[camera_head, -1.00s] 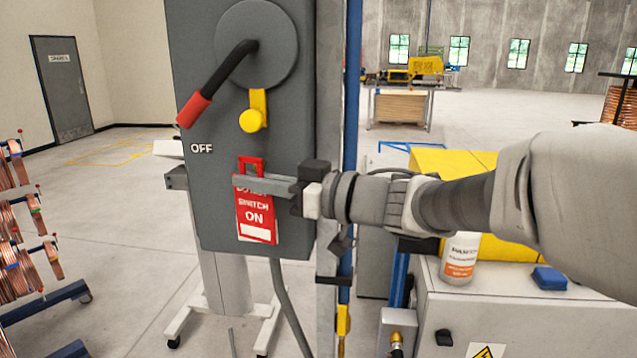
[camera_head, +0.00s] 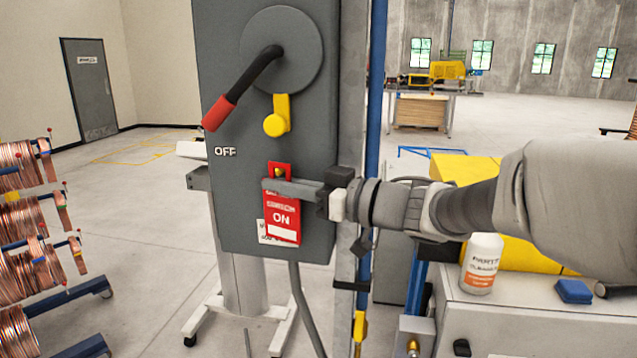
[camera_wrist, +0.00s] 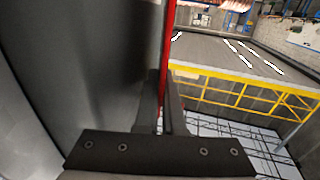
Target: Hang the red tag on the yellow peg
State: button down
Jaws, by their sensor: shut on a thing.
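The red tag (camera_head: 283,220), with white lettering, hangs flat-on before the grey switch box (camera_head: 235,190) in the head view. My gripper (camera_head: 275,186) is shut on its upper part from the right, its fingers lying across it. In the wrist view the tag (camera_wrist: 166,60) is a thin red edge-on strip above my gripper's dark body, close to the grey box face.
Above the tag are a yellow latch with a round knob (camera_head: 276,125) and a black lever with a red grip (camera_head: 218,113). A white label (camera_head: 265,233) is partly behind the tag. A blue pipe (camera_head: 373,130) stands right of the box; a white bottle (camera_head: 482,263) stands on a cabinet.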

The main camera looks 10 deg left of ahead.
jog(key=c, duration=0.9)
grip_release()
jog(key=shift+s+r, duration=0.1)
jog(key=shift+s, duration=0.05)
jog(key=shift+c, duration=0.2)
jog(key=shift+d, duration=0.1)
jog(key=shift+d, duration=0.1)
